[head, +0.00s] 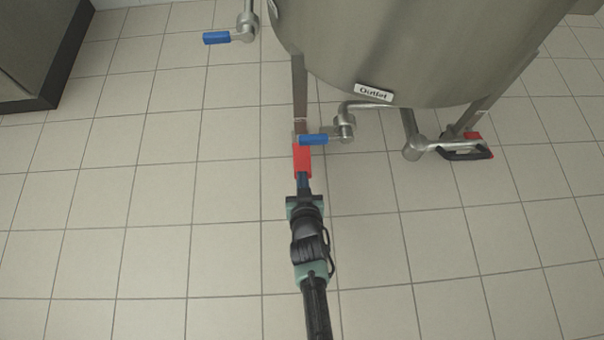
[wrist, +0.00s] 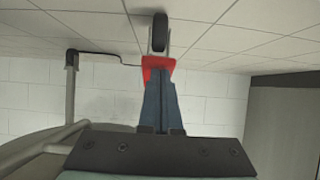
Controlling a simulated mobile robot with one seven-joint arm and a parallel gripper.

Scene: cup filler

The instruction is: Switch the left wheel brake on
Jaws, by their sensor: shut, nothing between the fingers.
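The left wheel brake is a red pedal (head: 302,160) at the foot of the tank's left leg in the head view. It also shows as a red piece (wrist: 158,67) beside a dark wheel (wrist: 160,32) in the wrist view. My gripper (head: 304,184) is shut and empty, with its fingertips at the near end of the red pedal. In the wrist view the fingertips (wrist: 160,85) overlap the red piece; I cannot tell whether they touch it. The gripper hides part of the pedal and wheel.
The steel tank (head: 400,45) stands above, with an outlet valve with a blue handle (head: 313,139) close over the pedal. Another blue-handled valve (head: 217,38) is at upper left. The right wheel with a red brake (head: 472,137) is at right. Tiled floor (head: 150,220) is clear at left.

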